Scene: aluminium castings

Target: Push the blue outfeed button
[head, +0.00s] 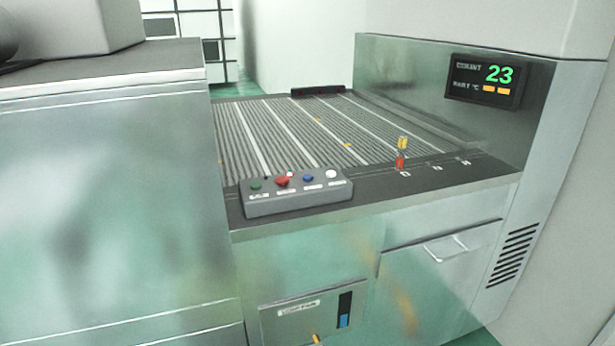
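A grey control box (297,194) sits on the dark front ledge of the machine, left of the middle of that ledge. On its sloped top is a row of buttons. The blue button (308,178) is the third from the left, between a larger red button (282,181) and a white button (331,174). A dark green button (256,184) is at the left end. Small labels below the buttons are too small to read. Neither of my grippers shows in the head view.
Behind the box lies a ribbed conveyor bed (300,130). A small red and yellow post (401,155) stands on the ledge to the right. A display (485,81) reads COUNT 23. A large metal cabinet (110,190) stands at the left. Below is a drawer handle (446,249).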

